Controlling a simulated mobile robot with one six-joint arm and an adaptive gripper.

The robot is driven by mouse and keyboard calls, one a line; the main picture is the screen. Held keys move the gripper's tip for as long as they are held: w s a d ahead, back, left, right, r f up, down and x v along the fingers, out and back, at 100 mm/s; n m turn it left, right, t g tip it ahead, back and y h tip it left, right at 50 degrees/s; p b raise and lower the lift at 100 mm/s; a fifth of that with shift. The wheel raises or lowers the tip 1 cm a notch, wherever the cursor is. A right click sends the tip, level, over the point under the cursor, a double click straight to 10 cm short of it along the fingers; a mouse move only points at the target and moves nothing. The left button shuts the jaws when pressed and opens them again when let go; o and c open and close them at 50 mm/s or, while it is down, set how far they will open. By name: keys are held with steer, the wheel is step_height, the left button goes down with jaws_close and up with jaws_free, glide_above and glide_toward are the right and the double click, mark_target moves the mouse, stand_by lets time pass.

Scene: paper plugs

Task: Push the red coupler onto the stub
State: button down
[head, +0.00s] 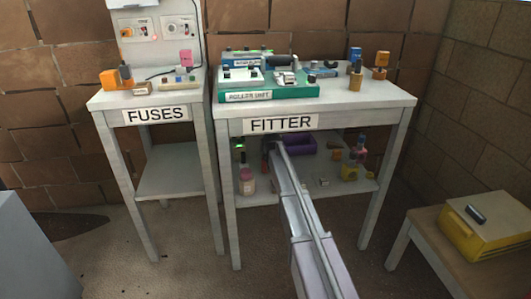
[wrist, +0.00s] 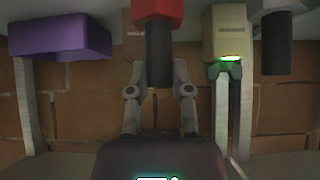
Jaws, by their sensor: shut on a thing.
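In the wrist view, which looks upside down, my gripper (wrist: 159,73) has its two fingers on either side of a black cylinder. A red body (wrist: 157,9), cut off by the picture's top edge, joins this cylinder; I take the two together as the red coupler. My gripper is shut on its black part (wrist: 159,45). In the head view my arm reaches under the FITTER table top, and my gripper (head: 269,144) is small and dark there, with the coupler not clear. I cannot make out which thing is the stub.
A cream block with a green light (wrist: 230,35) and a grey piece with a black cylinder (wrist: 277,42) stand close by. A purple bin (head: 300,145) is on the lower shelf, with bottles (head: 246,175) and small parts. The table top (head: 330,103) is close above my arm.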

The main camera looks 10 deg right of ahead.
steer(key=shift+s+r, duration=0.1)
steer(key=shift+r, duration=0.35)
steer(key=shift+s+f+t+b, duration=0.3)
steer(key=shift+s+t+b, duration=0.3)
steer(key=shift+s+b, duration=0.1)
steer(key=s+r+t+p, duration=0.2)
steer(key=s+r+p, duration=0.15)
steer(key=r, duration=0.35)
steer(key=s+g+p, duration=0.3)
steer(key=s+p, duration=0.2)
steer(key=s, duration=1.6)
steer(key=shift+r+p, duration=0.4)
steer(key=shift+r, duration=0.05)
steer(key=shift+r, duration=0.15)
